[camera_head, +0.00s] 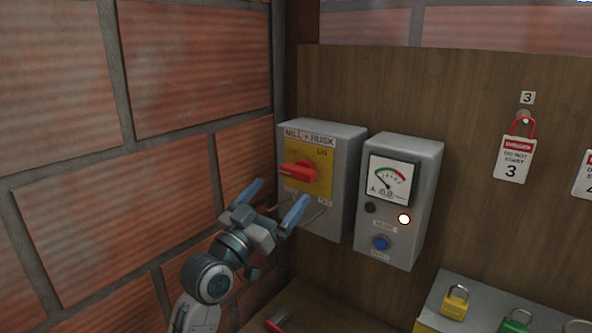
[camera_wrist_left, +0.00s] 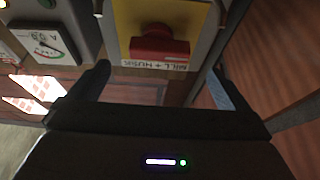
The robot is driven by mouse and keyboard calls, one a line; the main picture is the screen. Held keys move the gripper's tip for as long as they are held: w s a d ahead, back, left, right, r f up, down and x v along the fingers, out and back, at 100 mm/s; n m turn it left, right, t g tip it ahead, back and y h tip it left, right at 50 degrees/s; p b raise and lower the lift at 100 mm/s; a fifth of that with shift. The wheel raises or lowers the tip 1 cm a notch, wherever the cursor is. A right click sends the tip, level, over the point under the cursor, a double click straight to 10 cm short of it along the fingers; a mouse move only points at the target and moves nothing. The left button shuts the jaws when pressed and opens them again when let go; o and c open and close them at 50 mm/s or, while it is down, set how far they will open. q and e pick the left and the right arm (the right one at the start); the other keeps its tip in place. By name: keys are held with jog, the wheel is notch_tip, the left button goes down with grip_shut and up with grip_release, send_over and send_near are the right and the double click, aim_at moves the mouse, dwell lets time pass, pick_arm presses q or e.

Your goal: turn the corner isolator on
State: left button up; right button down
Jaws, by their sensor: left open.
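The corner isolator is a grey box (camera_head: 346,170) labelled "MILL + HUSK", mounted near the corner by the brick wall. It has a yellow plate (camera_head: 322,158) and a red rotary handle (camera_head: 298,171). The handle points toward the left, OFF side of the plate. My left gripper (camera_head: 276,202) is open and empty, in front of and below the handle, apart from it. In the left wrist view the red handle (camera_wrist_left: 160,48) shows beyond and between the open fingers (camera_wrist_left: 158,82). My right gripper is not in view.
A grey meter box (camera_head: 423,180) with a dial, a lit lamp and a blue button hangs right of the isolator. A brick wall (camera_head: 170,150) stands close on the left. A "DO NOT START 3" tag (camera_head: 511,158) and padlocks (camera_head: 455,302) are at right.

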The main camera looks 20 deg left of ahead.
aim_at(294, 176)
pick_arm(q)
jog(key=p+x, duration=0.2)
jog(key=x, duration=0.5)
jog(key=shift+w, duration=0.1)
jog(key=shift+w+d, duration=0.15)
jog(key=shift+w, duration=0.15)
